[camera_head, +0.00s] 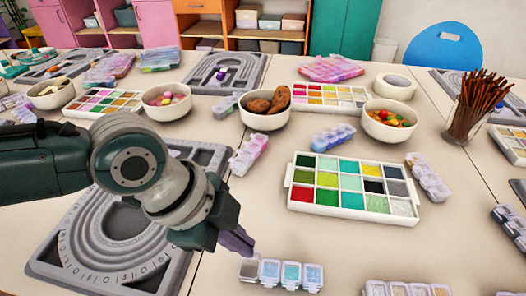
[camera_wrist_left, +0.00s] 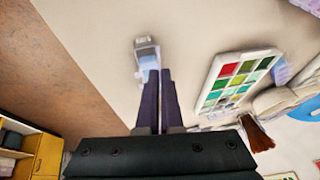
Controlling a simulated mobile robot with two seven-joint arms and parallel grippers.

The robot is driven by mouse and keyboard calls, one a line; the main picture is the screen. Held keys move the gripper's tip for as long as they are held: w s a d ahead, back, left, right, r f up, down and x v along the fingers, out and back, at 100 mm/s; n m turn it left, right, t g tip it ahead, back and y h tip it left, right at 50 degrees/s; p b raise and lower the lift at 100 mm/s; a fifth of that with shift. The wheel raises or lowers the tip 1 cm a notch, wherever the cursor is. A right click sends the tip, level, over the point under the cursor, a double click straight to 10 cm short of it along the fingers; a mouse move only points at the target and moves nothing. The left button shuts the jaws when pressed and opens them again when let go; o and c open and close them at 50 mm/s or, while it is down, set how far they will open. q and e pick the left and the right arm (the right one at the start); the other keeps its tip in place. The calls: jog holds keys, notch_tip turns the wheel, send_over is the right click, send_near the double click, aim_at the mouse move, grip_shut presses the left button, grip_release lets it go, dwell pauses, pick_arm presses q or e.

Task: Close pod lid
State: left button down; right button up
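A strip of small clear pods (camera_head: 282,273) lies on the table at the bottom centre of the head view. Its leftmost pod looks grey, and the others hold pale blue beads. The strip also shows in the left wrist view (camera_wrist_left: 147,54), partly hidden behind the fingertips. I cannot tell clearly which lid stands open. My left gripper (camera_head: 247,249) is just above and behind the leftmost pod, pointing down. In the left wrist view its dark fingers (camera_wrist_left: 158,73) lie side by side, shut with nothing seen between them. Whether they touch the pod is unclear. My right gripper is not in view.
A white bead tray (camera_head: 290,198) with coloured compartments lies right of the gripper. A grey bead board (camera_head: 60,262) lies under my left arm. Other pod strips (camera_head: 427,177) lie to the right. Bowls (camera_head: 265,118) stand farther back. Bare table lies between the tray and the strip.

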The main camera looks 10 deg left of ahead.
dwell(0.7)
pick_arm(q)
jog(key=shift+s+r+t+p, duration=0.1)
jog(key=shift+s+t+p, duration=0.4)
jog(key=shift+p, duration=0.45)
jog(key=shift+s+t+p, duration=0.45)
jog(key=shift+t+p, duration=0.25)
jog(key=shift+s+f+m+t, duration=0.2)
jog(key=shift+f+m+t, duration=0.1)
jog(key=shift+s+d+f+t, duration=0.1)
jog(key=shift+s+f+t, duration=0.25)
jog(key=shift+t, duration=0.35)
jog(key=shift+s+f+m+t+b, duration=0.15)
jog(key=shift+f+m+t+b, duration=0.2)
jog(key=shift+t, duration=0.15)
jog(key=shift+s+t+b, duration=0.15)
jog(key=shift+t+b, duration=0.35)
jog(key=shift+t, duration=0.1)
